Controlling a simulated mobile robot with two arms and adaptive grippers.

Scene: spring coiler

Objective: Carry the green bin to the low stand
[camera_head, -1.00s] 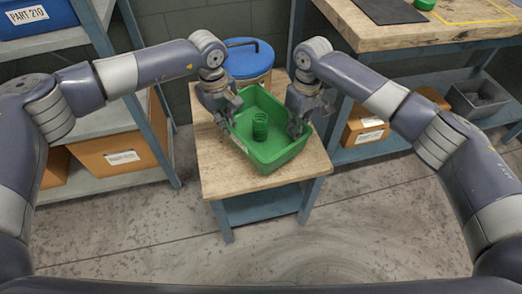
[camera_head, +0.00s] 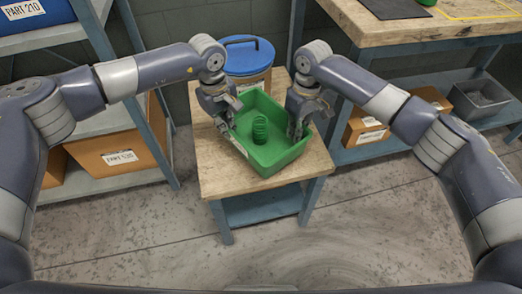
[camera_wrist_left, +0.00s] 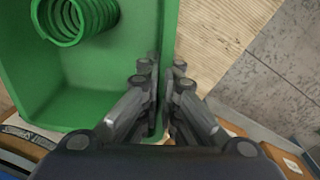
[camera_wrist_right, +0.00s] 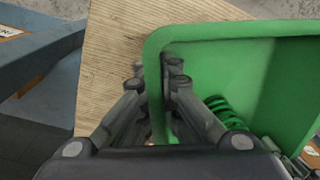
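The green bin (camera_head: 283,158) sits on the wooden top of a low blue-framed stand (camera_head: 225,180), or just above it; a gap underneath cannot be made out. A green coil spring (camera_head: 260,129) stands inside the bin. My left gripper (camera_head: 237,122) is at the bin's left wall; in the left wrist view its fingers (camera_wrist_left: 162,72) are on both sides of the wall and look shut on it. My right gripper (camera_head: 297,125) is at the right wall; in the right wrist view its fingers (camera_wrist_right: 156,72) look shut on that wall too.
A shelf with boxes (camera_head: 115,150) is at the left. A wooden-topped workbench (camera_head: 400,32) is at the right, with boxes and a grey bin (camera_head: 480,98) on its lower shelf. The floor in front is clear.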

